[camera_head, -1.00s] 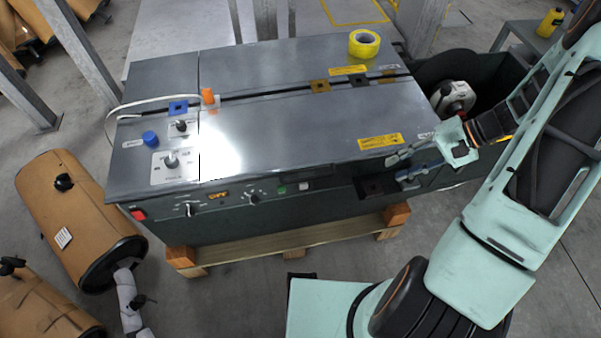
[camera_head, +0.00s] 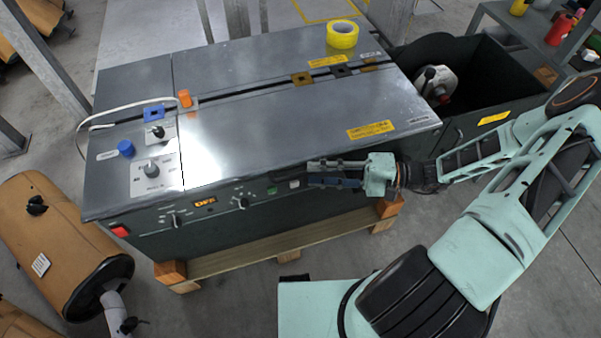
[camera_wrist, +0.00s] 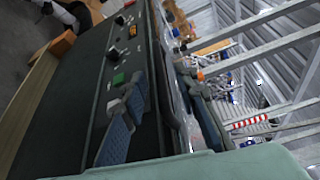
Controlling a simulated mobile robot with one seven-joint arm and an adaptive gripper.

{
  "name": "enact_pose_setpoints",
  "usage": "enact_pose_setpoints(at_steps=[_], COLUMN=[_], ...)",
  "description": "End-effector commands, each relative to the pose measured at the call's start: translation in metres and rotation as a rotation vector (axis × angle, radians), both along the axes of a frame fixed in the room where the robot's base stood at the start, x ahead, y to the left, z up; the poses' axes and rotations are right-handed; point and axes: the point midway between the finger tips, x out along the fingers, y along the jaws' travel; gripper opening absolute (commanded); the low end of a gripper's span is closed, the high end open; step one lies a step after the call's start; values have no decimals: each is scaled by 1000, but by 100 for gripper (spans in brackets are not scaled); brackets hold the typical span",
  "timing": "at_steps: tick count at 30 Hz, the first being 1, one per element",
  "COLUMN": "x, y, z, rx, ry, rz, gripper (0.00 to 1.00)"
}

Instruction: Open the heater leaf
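The heater is a long dark machine with grey metal top leaves. The front leaf (camera_head: 290,125) lies flat and closed, with a yellow label near its right end. My gripper (camera_head: 314,172) is at the leaf's front edge, right of the control panel, fingers pointing left. In the wrist view my gripper (camera_wrist: 163,88) has its blue-padded fingers apart. One finger is by the front face and the other on the leaf's top side. A dark bar-like edge or handle (camera_wrist: 168,100) runs between them. Whether either finger touches it is unclear.
A yellow tape roll (camera_head: 342,35) sits on the back leaf. Knobs and switches (camera_head: 175,218) line the front panel. A dark bin (camera_head: 490,80) stands at the right. Brown mufflers (camera_head: 65,240) lie at the left. A wooden pallet (camera_head: 280,255) is underneath.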

Motion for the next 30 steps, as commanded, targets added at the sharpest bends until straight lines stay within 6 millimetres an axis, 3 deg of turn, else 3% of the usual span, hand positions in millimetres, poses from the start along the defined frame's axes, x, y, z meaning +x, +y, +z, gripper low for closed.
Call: enact_pose_setpoints(at_steps=[7, 19, 27, 30], x=[3, 5, 5, 5], y=[37, 46, 46, 46], z=[-3, -4, -4, -4], rx=[2, -1, -2, -2], ry=[2, 0, 1, 1], rz=[2, 0, 0, 0], gripper=[27, 27, 0, 0])
